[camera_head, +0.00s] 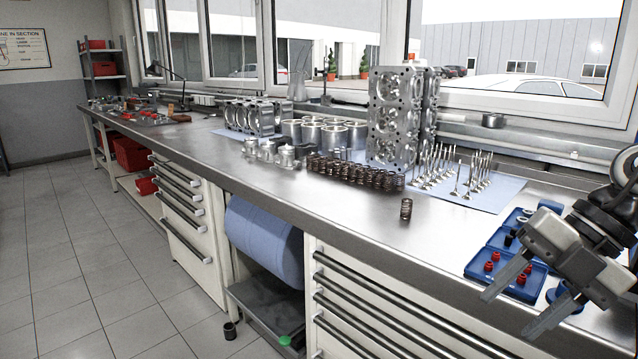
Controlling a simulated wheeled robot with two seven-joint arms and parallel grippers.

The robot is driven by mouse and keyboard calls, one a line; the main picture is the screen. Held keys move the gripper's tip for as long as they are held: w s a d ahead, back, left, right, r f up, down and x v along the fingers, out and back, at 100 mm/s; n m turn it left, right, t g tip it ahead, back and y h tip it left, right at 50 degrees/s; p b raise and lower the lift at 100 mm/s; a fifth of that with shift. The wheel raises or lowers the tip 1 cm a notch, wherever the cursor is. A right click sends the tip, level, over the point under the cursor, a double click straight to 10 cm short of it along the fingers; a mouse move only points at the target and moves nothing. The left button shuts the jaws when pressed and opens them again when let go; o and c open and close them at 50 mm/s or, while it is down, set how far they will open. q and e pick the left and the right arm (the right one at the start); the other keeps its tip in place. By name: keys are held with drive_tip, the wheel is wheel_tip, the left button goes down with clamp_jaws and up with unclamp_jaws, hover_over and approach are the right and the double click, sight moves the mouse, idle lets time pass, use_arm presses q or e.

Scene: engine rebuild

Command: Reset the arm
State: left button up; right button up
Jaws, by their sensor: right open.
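My right gripper (512,309) comes in from the right edge. Its two grey fingers are spread apart with nothing between them. It hangs over the right front part of the workbench (330,209), in front of a blue tray (520,283) with red parts and partly hiding it. My left gripper is not in this view.
One spring (406,209) stands alone near the bench's front edge. Behind it are rows of springs (350,172), valves (470,175), a tall cylinder head (393,118) and several metal cylinders (335,135). Drawers (400,320) and a blue paper roll (262,240) are below. The floor at left is clear.

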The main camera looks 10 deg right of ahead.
wheel_tip(320, 180, down, 14)
drive_tip(key=w+a+m+t+y+p, duration=0.2)
drive_tip(key=m+t, duration=1.1)
drive_tip(key=m, duration=0.2)
drive_tip(key=s+a+f+m+g+h+p, duration=0.1)
drive_tip(key=s+a+f+m+g+h, duration=0.2)
drive_tip(key=s+a+f+m, duration=0.6)
wheel_tip(320, 180, down, 4)
drive_tip(key=a+m+h, duration=0.2)
drive_tip(key=a, duration=0.1)
drive_tip(key=shift+s+f, duration=0.2)
drive_tip(key=shift+s, duration=0.15)
